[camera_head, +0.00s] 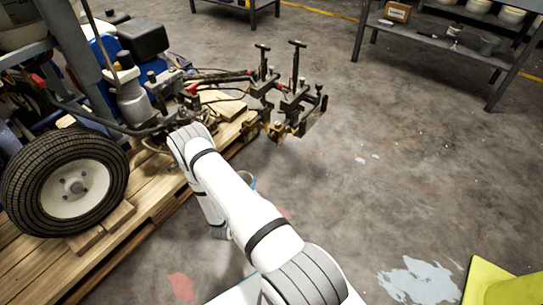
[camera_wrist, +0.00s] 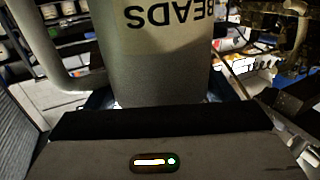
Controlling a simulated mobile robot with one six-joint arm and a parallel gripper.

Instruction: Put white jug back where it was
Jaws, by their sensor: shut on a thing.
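A grey-white jug (camera_wrist: 165,60) with dark lettering reading "BEADS", upside down in the picture, fills the middle of the wrist view. In the head view my own arm hides the gripper and most or all of the held jug. A small bluish-grey piece (camera_head: 246,180) shows beside my arm; I cannot tell what it is.
A wheeled striping machine (camera_head: 75,185) stands on a wooden pallet (camera_head: 150,200) at the left, with metal bars reaching right. A grey bottle (camera_head: 130,98) stands on it. A shelf (camera_head: 450,45) is at the back right. A yellow-green object (camera_head: 500,285) lies front right. Floor between is clear.

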